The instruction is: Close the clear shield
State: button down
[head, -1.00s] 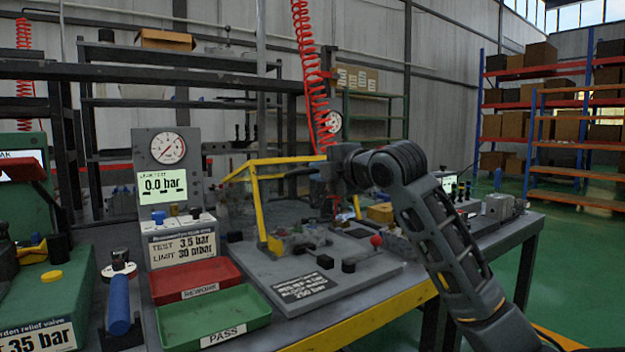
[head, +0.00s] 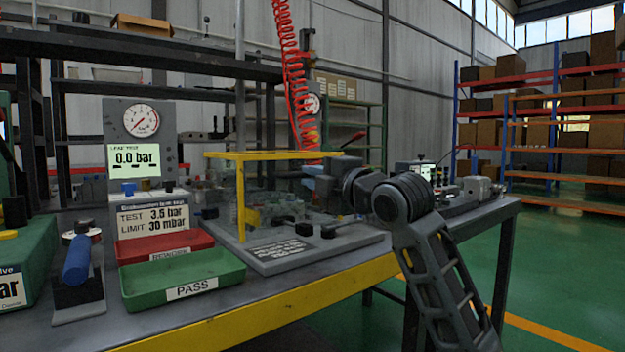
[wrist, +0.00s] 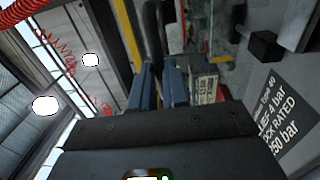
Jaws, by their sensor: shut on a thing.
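The clear shield has a yellow frame (head: 241,200) and stands over the test fixture on the bench. Its top bar looks level in the head view, and its clear panel is hard to make out. My gripper (head: 308,176) is at the shield's right side, just below the top bar, shut on the dark shield handle. In the wrist view, the blue fingers of my gripper (wrist: 158,82) close around the dark handle (wrist: 152,35), beside a yellow frame bar (wrist: 133,32). The exact contact is partly hidden by the fingers.
The fixture's grey base plate (head: 345,244) carries dark clamps and a label. A green PASS tray (head: 135,290) and a red REWORK tray (head: 130,252) lie to its left. The gauge panel (head: 118,120) stands behind. Open green floor (head: 560,270) lies right of the bench.

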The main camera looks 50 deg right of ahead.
jog(key=shift+w+f, duration=0.1)
jog(key=shift+f, duration=0.55)
jog(key=c, duration=1.4)
grip_release()
jog(key=shift+c, duration=0.2)
jog(key=o, duration=0.3)
jog(key=shift+r, duration=0.15)
jog(key=shift+r, duration=0.1)
jog(key=p+v, duration=0.1)
jog(key=v, duration=0.7)
